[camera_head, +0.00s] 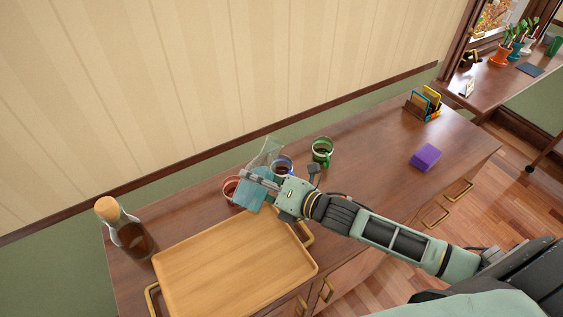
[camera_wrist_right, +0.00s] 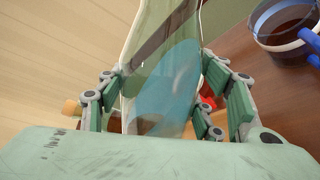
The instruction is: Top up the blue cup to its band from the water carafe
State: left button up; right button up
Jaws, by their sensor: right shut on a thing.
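My right gripper (camera_head: 262,184) is shut on the clear glass water carafe (camera_head: 270,150), with pale blue water in its lower part. The right wrist view shows the carafe (camera_wrist_right: 165,30) between the fingers (camera_wrist_right: 165,98), with the water (camera_wrist_right: 168,85) inside. In the head view the carafe leans a little to the right; I cannot tell its exact tilt. No stream shows. The blue cup (camera_head: 288,173) stands just right of the carafe, partly hidden by the gripper. My left gripper is not in view.
A red cup (camera_head: 230,187) sits close to the left of the carafe, a green cup (camera_head: 325,157) to the right. A corked bottle of brown liquid (camera_head: 131,237) and a wooden tray (camera_head: 235,265) are at left. A purple block (camera_head: 426,157) and card holder (camera_head: 424,103) are right.

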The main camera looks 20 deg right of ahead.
jog(key=shift+a+r, duration=0.1)
jog(key=shift+r, duration=0.2)
jog(key=shift+a+f+m+b, duration=0.1)
jog(key=shift+f+m+b, duration=0.4)
jog(key=shift+f+m, duration=0.25)
dwell(1.7)
jog(key=shift+w+d+r+m+g+y, duration=0.25)
jog(key=shift+d+m+g+y, duration=0.25)
jog(key=shift+m, duration=0.25)
dwell(2.7)
jog(key=shift+a+f, duration=0.1)
jog(key=shift+s+a+f+n+h, duration=0.3)
jog(key=shift+s+a+n, duration=0.1)
jog(key=shift+a+n, duration=0.1)
jog(key=shift+w+d+r+n+t+p, duration=0.1)
jog(key=shift+r+n+t+p, duration=0.1)
jog(key=shift+r+n+p, duration=0.2)
jog(key=shift+w+d+r+n+t+p, duration=0.1)
jog(key=shift+r+n+t+p, duration=0.15)
jog(key=shift+r, duration=0.2)
jog(key=shift+s, duration=0.1)
